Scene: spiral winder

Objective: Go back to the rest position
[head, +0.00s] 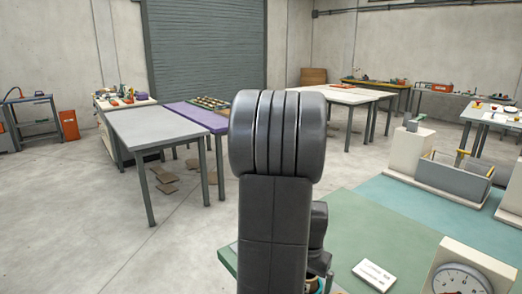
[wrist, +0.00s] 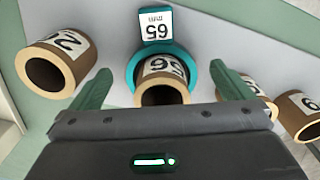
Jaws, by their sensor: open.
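My gripper (wrist: 164,92) shows in the wrist view with its two green fingers wide apart and nothing clamped between them. A brown cardboard tube (wrist: 163,95) with an upside-down number label stands beyond and between the fingertips, in a teal ring (wrist: 133,64). From this view I cannot tell how far the fingers are from it. In the head view my dark arm stands upright in the middle and hides my gripper and most of the tubes.
Another labelled tube (wrist: 45,70) is left of the fingers; two more, one partly behind the right finger, are at right (wrist: 298,118). The green bench (head: 345,225) carries a dial gauge (head: 462,280) and a white card (head: 374,275). A grey trough (head: 453,180) stands behind. Open floor lies left.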

